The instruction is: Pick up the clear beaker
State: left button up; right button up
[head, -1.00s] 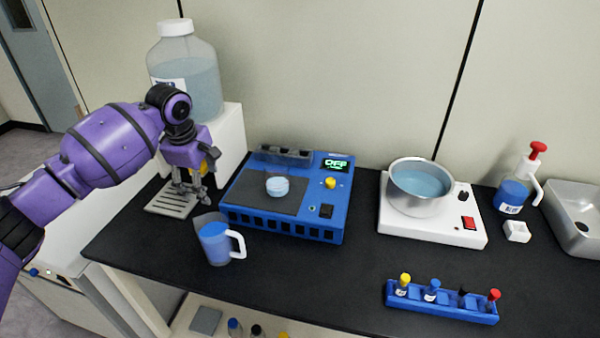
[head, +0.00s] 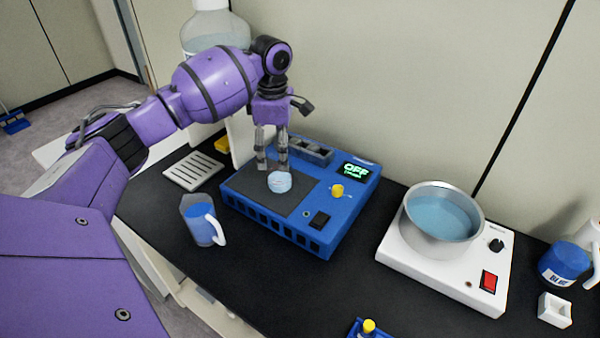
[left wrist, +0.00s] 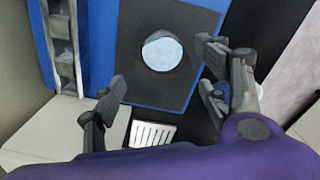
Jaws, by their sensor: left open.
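The small clear beaker (head: 280,182), with pale blue contents, stands on the dark top plate of the blue device (head: 330,215). In the left wrist view the beaker (left wrist: 162,51) shows from above as a pale round disc, in line with the space between the fingers. My left gripper (head: 271,163) is open and empty. It points down above the back left of the dark plate, just behind the beaker in the head view; I cannot tell the exact gap. My right gripper is not in view.
A jug with blue liquid (head: 201,222) stands left of the device. A white hot plate (head: 455,280) carrying a metal pot (head: 432,245) is to the right. A large bottle (head: 214,30) stands behind my left arm. A slotted tray (head: 193,171) lies at the left.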

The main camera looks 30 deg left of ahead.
pick_arm(q)
notch_tip(320, 180, down, 8)
jog(key=shift+d+r+b, duration=0.15)
jog(key=shift+b, duration=0.15)
dwell(0.3)
jog(key=shift+c, duration=0.3)
jog(key=c, duration=1.1)
jog(key=shift+c, duration=0.7)
jog(key=shift+r, duration=0.15)
